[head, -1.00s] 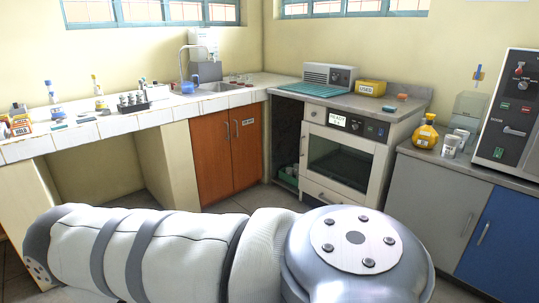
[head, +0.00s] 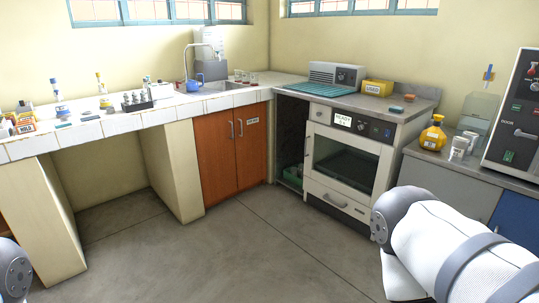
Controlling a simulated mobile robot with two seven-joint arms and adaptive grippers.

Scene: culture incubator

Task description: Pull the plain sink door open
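The sink cabinet has two orange-brown doors, both shut, under the white tiled counter. The left door is plain (head: 215,158), with a vertical metal handle (head: 232,130) near its right edge. The right door (head: 254,160) carries a small white label (head: 253,121) and has its own vertical handle (head: 240,128) beside the seam. Neither of my grippers is in view. A white and grey link of my arm fills the lower right, and a small grey part of me shows at the lower left edge. Neither touches the doors.
The grey floor (head: 240,250) before the doors is clear. A pale counter support (head: 170,175) stands just left of the plain door. The incubator (head: 345,165) stands to the right, with an open dark recess beside it. The sink faucet (head: 187,55) is above.

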